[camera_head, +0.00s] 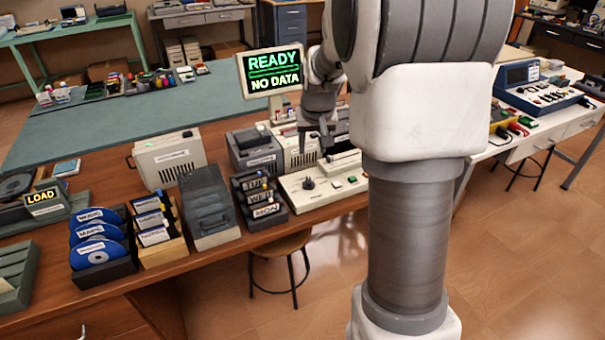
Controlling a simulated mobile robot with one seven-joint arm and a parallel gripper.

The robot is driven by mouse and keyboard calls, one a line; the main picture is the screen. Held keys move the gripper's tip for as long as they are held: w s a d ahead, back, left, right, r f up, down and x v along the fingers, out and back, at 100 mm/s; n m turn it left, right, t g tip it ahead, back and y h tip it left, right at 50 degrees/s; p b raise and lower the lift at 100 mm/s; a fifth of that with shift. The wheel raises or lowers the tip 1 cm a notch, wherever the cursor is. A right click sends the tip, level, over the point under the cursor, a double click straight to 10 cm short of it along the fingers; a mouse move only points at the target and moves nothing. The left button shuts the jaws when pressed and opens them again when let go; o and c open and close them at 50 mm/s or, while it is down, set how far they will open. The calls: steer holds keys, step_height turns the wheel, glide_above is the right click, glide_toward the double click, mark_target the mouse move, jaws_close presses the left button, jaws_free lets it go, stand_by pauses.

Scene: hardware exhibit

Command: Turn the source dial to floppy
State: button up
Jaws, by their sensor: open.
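The source dial (308,184) looks like a small dark knob on a cream control panel (325,196) near the front edge of the wooden desk. The panel also has small green and red buttons. The dial's markings and pointer are too small to read. My gripper (315,148) is above and slightly behind the dial, pointing down, open and apart from it. My arm covers part of the equipment behind and to the right.
Left of the panel stand a dark rack labelled with days (262,205), a grey translucent box (207,207), a wooden disk holder (160,240) and a rack of blue discs (100,240). Beige drive units (170,158) stand behind. A stool (282,262) is below the desk's front edge.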

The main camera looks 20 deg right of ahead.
mark_target(309, 179)
steer(key=b+x, duration=0.1)
steer(key=x, duration=1.5)
steer(key=shift+w+f+b, duration=0.15)
steer(key=shift+f+b, duration=0.1)
steer(key=shift+b, duration=0.15)
jaws_close()
